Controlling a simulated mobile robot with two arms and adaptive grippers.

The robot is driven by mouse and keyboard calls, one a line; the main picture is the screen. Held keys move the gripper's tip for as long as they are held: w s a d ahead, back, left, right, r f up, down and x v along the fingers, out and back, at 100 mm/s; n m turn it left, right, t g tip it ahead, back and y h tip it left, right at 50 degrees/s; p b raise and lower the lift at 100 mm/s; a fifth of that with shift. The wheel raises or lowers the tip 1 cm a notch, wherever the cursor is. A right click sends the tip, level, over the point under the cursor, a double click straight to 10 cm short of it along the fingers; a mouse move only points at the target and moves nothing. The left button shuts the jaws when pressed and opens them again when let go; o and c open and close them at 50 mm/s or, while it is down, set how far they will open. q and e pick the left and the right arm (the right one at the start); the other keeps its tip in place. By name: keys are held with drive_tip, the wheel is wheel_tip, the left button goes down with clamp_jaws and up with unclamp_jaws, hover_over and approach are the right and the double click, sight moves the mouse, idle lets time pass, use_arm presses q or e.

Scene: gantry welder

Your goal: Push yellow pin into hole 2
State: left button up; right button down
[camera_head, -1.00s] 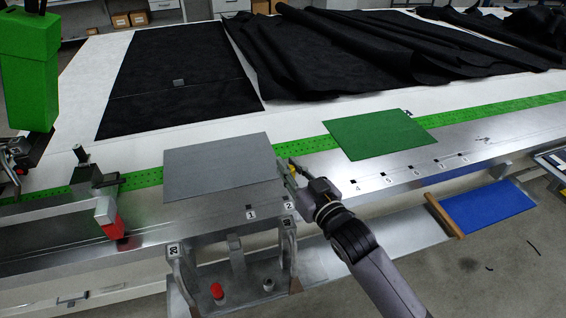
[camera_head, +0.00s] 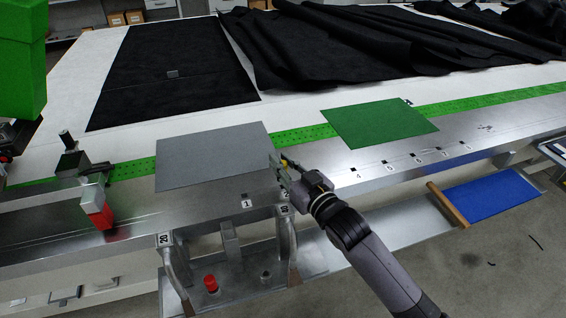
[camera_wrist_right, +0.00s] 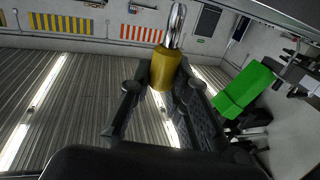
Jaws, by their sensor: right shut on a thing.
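My right gripper (camera_head: 282,172) is shut on the yellow pin (camera_head: 285,161), at the front edge of the metal rail. In the right wrist view the pin's yellow body (camera_wrist_right: 166,70) sits between the fingertips, with its shiny metal end pointing up in the picture. The label of hole 2 (camera_head: 283,209) shows just below the gripper. The hole 2 opening is hidden by the gripper, so I cannot tell whether the pin touches it. Hole 1 (camera_head: 244,195) is uncovered to the left. My left gripper is not in view.
A grey plate (camera_head: 212,155) and a green plate (camera_head: 378,123) lie on the metal rail (camera_head: 320,165). A bracket holding a red pin (camera_head: 210,283) hangs below the front edge. A red-tipped clamp (camera_head: 97,212) and a green block (camera_head: 22,62) stand at left.

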drive_tip(key=shift+p, duration=0.6)
idle(1.1)
drive_tip(key=shift+s+f+b, duration=0.1)
drive_tip(key=shift+f+b, duration=0.95)
drive_tip(key=shift+f, duration=0.85)
drive_tip(key=c, duration=1.4)
unclamp_jaws()
drive_tip(key=shift+r, duration=0.1)
